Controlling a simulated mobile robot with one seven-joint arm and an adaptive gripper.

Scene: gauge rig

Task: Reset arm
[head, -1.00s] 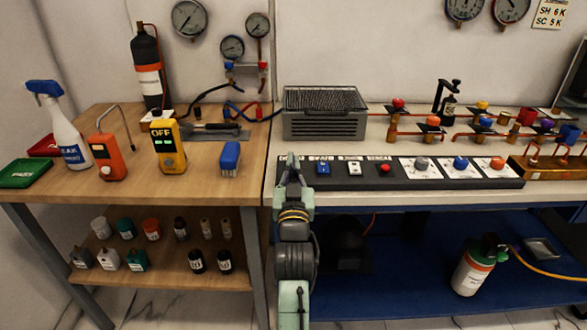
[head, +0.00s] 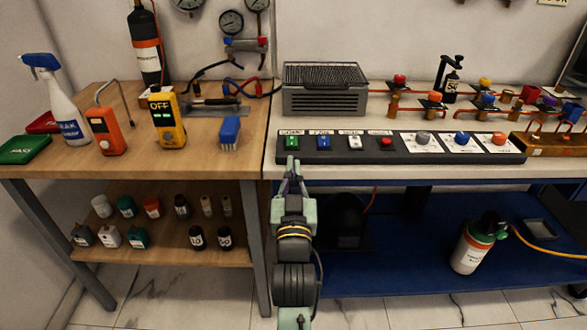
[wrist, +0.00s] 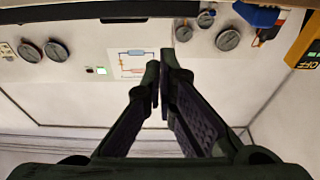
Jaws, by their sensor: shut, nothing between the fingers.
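My arm rises from the bottom of the head view in front of the gap between the two benches. My gripper (head: 291,164) points away toward the right bench, its tip just below the left end of the black button panel (head: 345,157) in the picture. In the wrist view my gripper (wrist: 160,82) shows its two dark fingers drawn together at the tips, with nothing between them. Behind them is the pale wall with round gauges (wrist: 228,39) and a diagram plate (wrist: 137,62).
The wooden bench (head: 190,165) on the left holds a spray bottle (head: 66,113), an orange meter (head: 109,132), a yellow meter (head: 168,120) and a blue brush (head: 230,132). A grey grill box (head: 325,98) and valved pipes stand on the right bench. Bottles fill the lower shelf.

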